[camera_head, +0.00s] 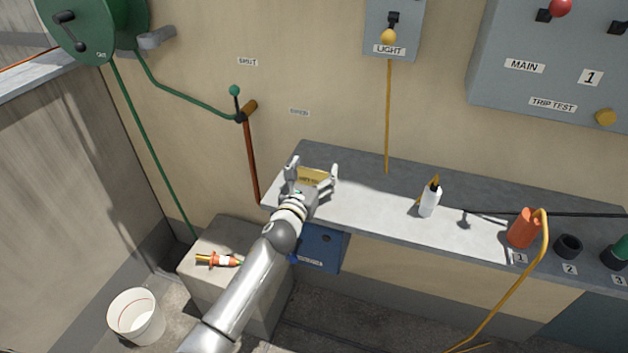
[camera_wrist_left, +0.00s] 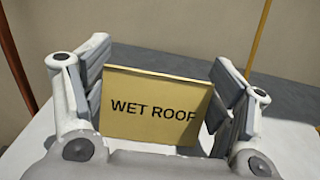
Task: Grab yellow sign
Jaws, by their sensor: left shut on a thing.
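The yellow sign (camera_wrist_left: 152,108), lettered "WET ROOF", stands upright between the fingers of my left gripper (camera_wrist_left: 158,100) in the left wrist view. The left finger lies at its left edge and the right finger at its right edge. In the head view the sign (camera_head: 313,176) shows as a small yellow strip between the fingers of my left gripper (camera_head: 313,177), over the left end of the grey shelf (camera_head: 365,210). My left gripper is shut on it. The sign's lower edge is hidden by the gripper. My right gripper is not in view.
A white bottle (camera_head: 430,200) and an orange cylinder (camera_head: 523,229) with a yellow hose stand further right on the shelf. A blue box (camera_head: 322,248) sits below its edge. A block (camera_head: 213,271) and a white bucket (camera_head: 136,316) are at lower left.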

